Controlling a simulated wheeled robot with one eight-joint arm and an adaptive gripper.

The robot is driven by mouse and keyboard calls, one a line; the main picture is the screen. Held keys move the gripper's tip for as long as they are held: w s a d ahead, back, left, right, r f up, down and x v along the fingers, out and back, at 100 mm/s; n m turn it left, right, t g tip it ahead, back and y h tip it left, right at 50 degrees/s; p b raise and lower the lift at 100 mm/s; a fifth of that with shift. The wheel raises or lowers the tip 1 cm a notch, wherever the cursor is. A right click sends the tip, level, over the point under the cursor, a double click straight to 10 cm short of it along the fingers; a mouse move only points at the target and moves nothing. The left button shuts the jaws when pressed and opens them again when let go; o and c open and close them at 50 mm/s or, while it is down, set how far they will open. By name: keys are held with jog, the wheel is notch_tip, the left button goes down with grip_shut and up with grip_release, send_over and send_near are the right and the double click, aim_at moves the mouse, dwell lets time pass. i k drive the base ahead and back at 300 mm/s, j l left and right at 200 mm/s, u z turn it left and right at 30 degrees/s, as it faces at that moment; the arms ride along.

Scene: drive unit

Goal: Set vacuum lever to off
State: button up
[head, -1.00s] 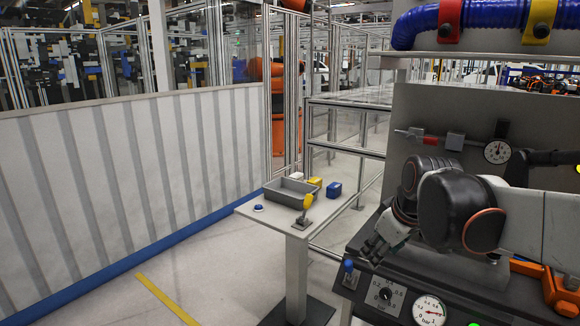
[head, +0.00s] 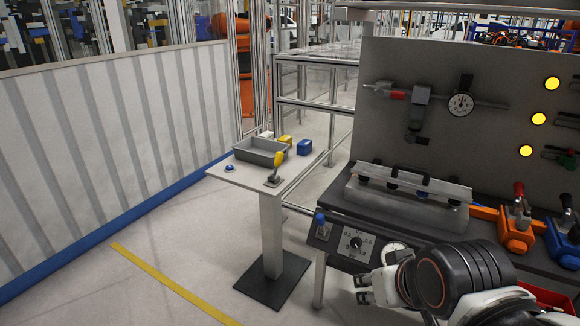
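Two small levers are in the head view, and no readable label shows which is the vacuum lever. One is a blue-knobbed lever (head: 320,223) standing upright at the left end of the control panel. The other is a yellow-handled lever (head: 278,160) on a metal base on the small side table, its handle raised. My gripper (head: 361,290) is low in front of the control panel, pointing left, below and right of the blue-knobbed lever and apart from it.
The control panel also has a dial (head: 355,243) and a pressure gauge (head: 396,252), partly hidden by my arm.

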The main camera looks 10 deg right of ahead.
aim_at(320, 219)
jog(key=l+u, duration=0.2)
jog(key=u, duration=0.2)
jog(key=l+u, duration=0.45)
jog(key=l, duration=0.3)
jog(key=k+l, duration=0.15)
jog(key=l, duration=0.25)
jog(key=l+u, duration=0.15)
jog(key=l, duration=0.2)
jog(key=k+l, duration=0.15)
jog(key=l, duration=0.25)
jog(key=k+l+u, duration=0.15)
jog(key=l, duration=0.6)
jog(key=k+l+u, duration=0.15)
jog(key=l, duration=0.2)
